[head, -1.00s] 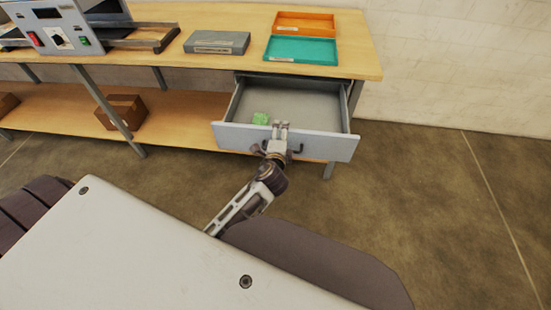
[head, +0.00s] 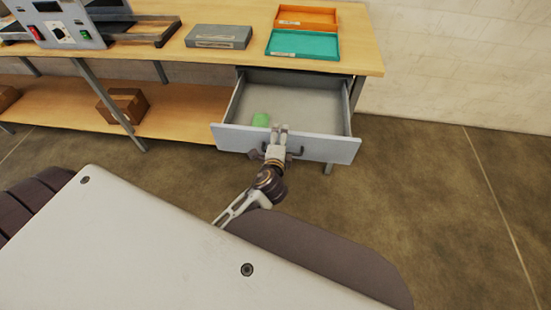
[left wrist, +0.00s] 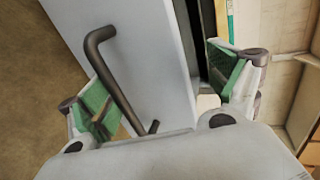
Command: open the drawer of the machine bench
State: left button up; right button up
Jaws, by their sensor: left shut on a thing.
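The drawer (head: 232,137) of the machine bench (head: 376,62) stands well open at the bench's right end in the head view, its grey interior showing. A dark bar handle (head: 297,152) is on its front; it also shows in the left wrist view (left wrist: 118,80). In the left wrist view my left gripper (left wrist: 170,92) has one green pad beside the handle and the other past the front panel's edge. The exact contact is partly hidden. My right gripper is not in view.
A small green item (head: 261,119) lies in the drawer. On the bench top are the laminator (head: 62,25), a grey box (head: 219,37), a teal tray (head: 302,44) and an orange tray (head: 306,18). A cardboard box (head: 123,105) sits on the lower shelf. Floor to the right is clear.

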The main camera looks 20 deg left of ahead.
pick_arm(q)
jog(key=shift+s+d+r, duration=0.15)
jog(key=shift+s+r, duration=0.15)
jog(key=shift+r, duration=0.4)
jog(key=shift+s+d+r, duration=0.1)
jog(key=shift+s+r, duration=0.15)
jog(key=shift+r, duration=0.4)
jog(key=shift+c, duration=0.5)
jog(key=shift+v, duration=0.85)
jog(key=c, duration=0.8)
jog(key=shift+s+f+p+v, duration=0.15)
jog(key=shift+f+v, duration=0.1)
jog(key=shift+v, duration=1.05)
jog(key=shift+f+p+v, duration=0.1)
jog(key=shift+f+v, duration=0.2)
jog(key=shift+v, duration=1)
jog(key=shift+s+f+p+v, duration=0.15)
jog(key=shift+f+v, duration=0.1)
jog(key=shift+v, duration=1)
jog(key=shift+p, duration=0.3)
